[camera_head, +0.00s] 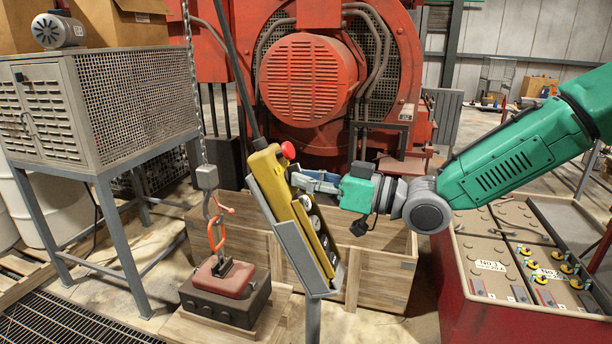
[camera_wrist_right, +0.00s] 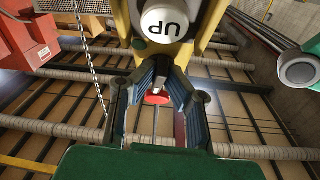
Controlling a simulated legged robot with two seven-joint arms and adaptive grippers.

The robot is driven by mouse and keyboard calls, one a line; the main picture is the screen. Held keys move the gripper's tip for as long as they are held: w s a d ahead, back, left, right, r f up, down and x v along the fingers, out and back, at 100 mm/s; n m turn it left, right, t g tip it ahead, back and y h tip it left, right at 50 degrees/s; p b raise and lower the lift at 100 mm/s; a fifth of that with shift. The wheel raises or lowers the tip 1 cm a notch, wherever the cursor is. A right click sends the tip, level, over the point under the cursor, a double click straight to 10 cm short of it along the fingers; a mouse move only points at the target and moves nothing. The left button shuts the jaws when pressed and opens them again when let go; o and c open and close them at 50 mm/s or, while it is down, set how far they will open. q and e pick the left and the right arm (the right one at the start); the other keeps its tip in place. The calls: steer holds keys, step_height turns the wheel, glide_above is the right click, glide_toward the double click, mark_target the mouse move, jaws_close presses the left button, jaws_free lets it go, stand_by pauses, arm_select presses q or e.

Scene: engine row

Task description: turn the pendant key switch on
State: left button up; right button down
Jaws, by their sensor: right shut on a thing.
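The yellow pendant (camera_head: 292,205) stands tilted in a grey holder on a post, at the middle of the head view. A red mushroom button (camera_head: 288,150) sits at its top end, with round buttons down its face. My right gripper (camera_head: 300,181) reaches in from the right to the pendant's upper face, just below the red button. In the wrist view my right gripper (camera_wrist_right: 158,68) is shut at the pendant face, beside the white UP button (camera_wrist_right: 166,20). The key is hidden between the fingers, so its angle cannot be told. My left gripper is out of view.
A chain with an orange hook (camera_head: 216,232) hangs left of the pendant over a red-and-dark block (camera_head: 225,292). A wooden crate (camera_head: 385,270) stands behind the pendant. A red battery box (camera_head: 520,310) is at right and a mesh cabinet (camera_head: 130,105) at left.

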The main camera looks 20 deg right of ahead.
steer(key=shift+a+r+m+t+h+p, duration=0.2)
steer(key=shift+m+t+h, duration=0.4)
steer(key=shift+m, duration=0.85)
steer(key=shift+d+r+m+t+h+p, duration=0.1)
steer(key=shift+m+t+h+p, duration=0.45)
steer(key=shift+m, duration=0.9)
steer(key=shift+f, duration=0.1)
steer(key=c, duration=1.6)
jaws_free()
steer(key=shift+c, duration=0.2)
steer(key=shift+a, duration=0.1)
steer(key=shift+f, duration=0.1)
steer(key=shift+s, duration=0.1)
